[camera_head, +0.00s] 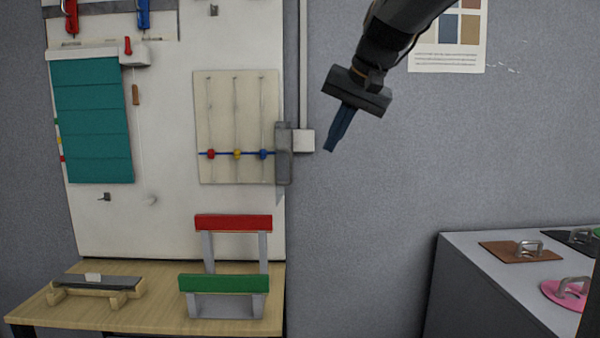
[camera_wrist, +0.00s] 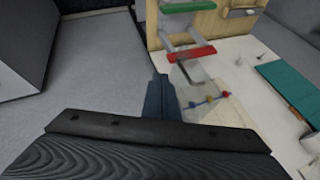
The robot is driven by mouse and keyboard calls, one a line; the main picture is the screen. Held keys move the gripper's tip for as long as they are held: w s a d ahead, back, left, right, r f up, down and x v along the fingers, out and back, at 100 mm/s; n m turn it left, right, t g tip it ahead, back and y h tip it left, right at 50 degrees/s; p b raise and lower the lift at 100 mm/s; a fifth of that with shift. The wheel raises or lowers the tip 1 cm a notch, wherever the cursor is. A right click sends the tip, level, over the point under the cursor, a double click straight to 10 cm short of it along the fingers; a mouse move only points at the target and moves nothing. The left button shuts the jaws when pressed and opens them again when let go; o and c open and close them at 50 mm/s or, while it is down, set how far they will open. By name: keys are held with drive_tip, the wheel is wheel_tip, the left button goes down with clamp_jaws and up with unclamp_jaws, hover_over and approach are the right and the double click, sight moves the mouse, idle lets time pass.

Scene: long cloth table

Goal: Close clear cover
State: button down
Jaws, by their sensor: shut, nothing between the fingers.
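A grey, see-through upright plate (camera_head: 284,155), which looks like the clear cover, stands at the right edge of the cream panel (camera_head: 238,105) on the white board. It is seen nearly edge-on and appears swung out from the panel. The panel carries a blue rod with red, yellow and blue beads. My gripper (camera_head: 331,147) is shut and empty, pointing down to the right of the plate, with a gap between them in the head view. In the wrist view my fingers (camera_wrist: 160,78) are together, beside a hazy, see-through area (camera_wrist: 190,75) near the beads. Its exact edges are hard to tell.
A small white box (camera_head: 304,141) and a vertical pipe are on the wall behind the plate. A wooden table (camera_head: 150,313) below holds red-topped (camera_head: 233,222) and green-topped (camera_head: 224,284) stands. A teal slatted panel (camera_head: 92,120) hangs left. A grey cabinet (camera_head: 470,285) stands right.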

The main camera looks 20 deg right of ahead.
drive_tip(key=w+a+f+p, duration=0.3)
drive_tip(key=w+a+f, duration=0.2)
drive_tip(key=w, duration=0.3)
drive_tip(key=shift+f, duration=0.4)
idle(0.4)
